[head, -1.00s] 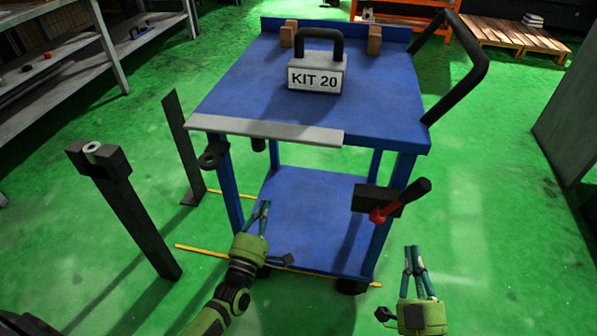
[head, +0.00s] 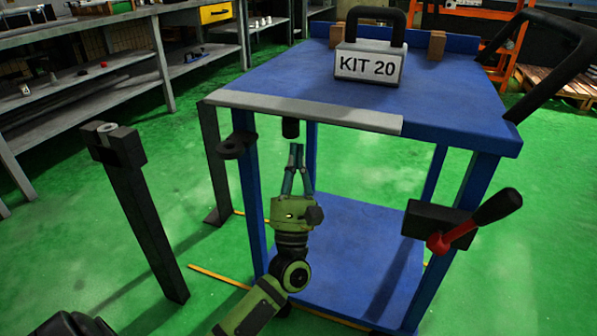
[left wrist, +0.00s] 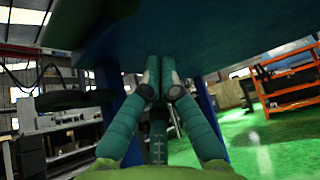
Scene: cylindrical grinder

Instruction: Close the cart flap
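The blue cart (head: 285,82) stands in front of me in the head view. A light grey strip (head: 300,109) lies along the left and middle of its front top edge; I cannot tell for sure whether this is the flap. A short black cylinder (head: 291,128) hangs below that edge. My left gripper (head: 296,150) is shut and empty, pointing up just beneath the cylinder, apart or touching I cannot tell. In the left wrist view its fingertips (left wrist: 160,65) meet under the dark underside of the cart top (left wrist: 215,30). My right gripper is out of view.
A box marked KIT 20 (head: 369,66) sits on the cart top. A black block with a red-based lever (head: 440,235) is on the right front leg. A dark post (head: 140,205) stands left of the cart. Shelves (head: 90,90) line the left. Green floor lies between.

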